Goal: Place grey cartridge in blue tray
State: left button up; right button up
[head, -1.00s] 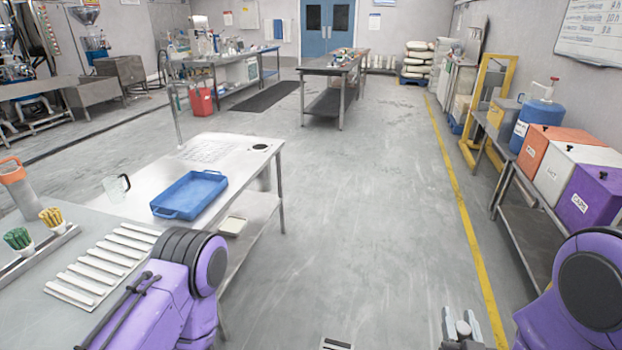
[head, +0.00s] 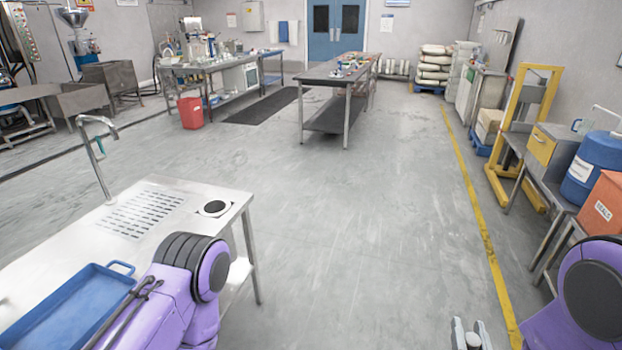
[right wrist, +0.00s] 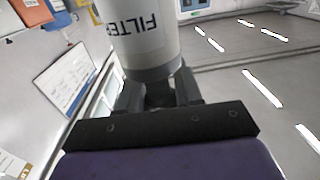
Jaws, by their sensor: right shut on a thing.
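The grey cartridge (right wrist: 146,35) is a grey-white cylinder marked FILTER in the right wrist view. My right gripper (right wrist: 160,92) is shut on its dark narrow end. In the head view only the tips of my right gripper (head: 470,335) show at the bottom edge, over the floor and well to the right of the tray. The blue tray (head: 60,302) lies on the steel table at the lower left of the head view, partly cut off and partly behind my left arm. The visible part of it is empty. My left gripper is out of view.
The steel table (head: 110,250) has a tap (head: 95,150), a slotted drain area and a round black-rimmed hole (head: 214,208). Open floor (head: 350,240) lies to its right.

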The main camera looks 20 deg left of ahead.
aim_at(93, 312)
jog(key=u, duration=0.05)
jog(key=i, duration=0.4)
jog(key=u, duration=2.7)
